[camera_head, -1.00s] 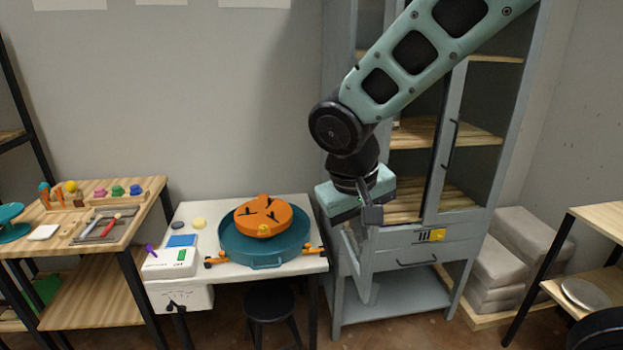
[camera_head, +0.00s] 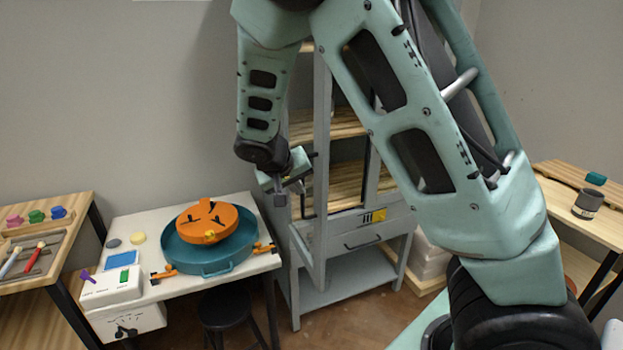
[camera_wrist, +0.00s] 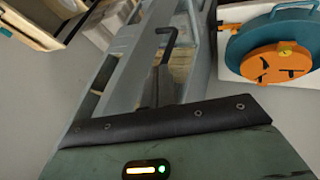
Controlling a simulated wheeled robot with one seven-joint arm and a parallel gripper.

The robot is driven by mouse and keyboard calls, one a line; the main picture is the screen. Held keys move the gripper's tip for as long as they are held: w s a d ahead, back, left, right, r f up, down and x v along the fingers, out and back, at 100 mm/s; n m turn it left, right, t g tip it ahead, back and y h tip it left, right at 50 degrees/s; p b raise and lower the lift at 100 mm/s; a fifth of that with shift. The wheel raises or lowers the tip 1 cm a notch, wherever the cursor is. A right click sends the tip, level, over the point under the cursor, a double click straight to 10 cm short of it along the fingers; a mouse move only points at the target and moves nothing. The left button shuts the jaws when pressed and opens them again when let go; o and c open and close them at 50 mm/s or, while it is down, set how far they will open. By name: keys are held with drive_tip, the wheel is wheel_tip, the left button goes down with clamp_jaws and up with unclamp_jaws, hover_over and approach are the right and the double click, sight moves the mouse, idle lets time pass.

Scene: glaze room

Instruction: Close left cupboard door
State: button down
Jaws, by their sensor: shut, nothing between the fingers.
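The grey cupboard (camera_head: 372,236) stands behind my arm, its upper part largely hidden by it. Its left door (camera_head: 321,130) stands open, swung out toward me and seen nearly edge-on. My gripper (camera_head: 280,198) is shut and empty, just left of this door at about mid-height. I cannot tell whether it touches the door. In the wrist view, the grey door frame (camera_wrist: 203,60) and a dark bent handle (camera_wrist: 165,55) lie ahead of the gripper body. The fingertips cannot be made out clearly there.
Left of the cupboard is a white table (camera_head: 150,222) with a teal basin (camera_head: 190,262) and an orange face-like piece (camera_head: 213,222). A black stool (camera_head: 228,308) is under it. A wooden shelf (camera_head: 600,215) with a dark jar (camera_head: 588,203) stands at right.

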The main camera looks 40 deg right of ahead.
sight(319, 192)
drive_tip(key=shift+s+d+p, duration=0.3)
drive_tip(key=shift+d+p, duration=0.05)
drive_tip(key=shift+d, duration=0.6)
drive_tip(key=shift+s+d+p, duration=0.3)
drive_tip(key=shift+d, duration=0.65)
